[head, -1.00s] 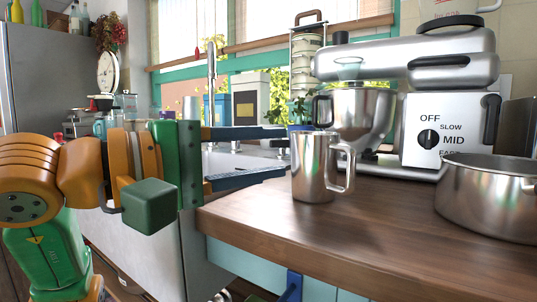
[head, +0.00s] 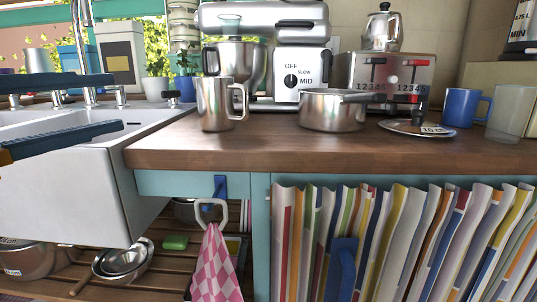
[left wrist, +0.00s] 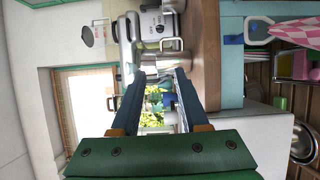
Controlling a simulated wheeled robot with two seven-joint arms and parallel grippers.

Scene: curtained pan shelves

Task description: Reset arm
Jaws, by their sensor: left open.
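My left gripper (head: 118,102) reaches in from the left edge in the head view. Its two dark blue fingers are apart, with nothing between them, in front of the sink. In the left wrist view the left gripper (left wrist: 158,76) also shows open and empty, pointing toward the window and counter. The steel mug (head: 214,104) stands upright on the wooden counter (head: 300,150), to the right of the fingertips and apart from them. My right gripper does not show.
A steel pot (head: 332,112), stand mixer (head: 300,75), toaster (head: 392,78), lid (head: 412,128) and blue mug (head: 463,106) are on the counter. Below hang a striped curtain (head: 400,245) and a pink checked cloth (head: 215,265). Pans (head: 122,260) lie on the slatted shelf left of it.

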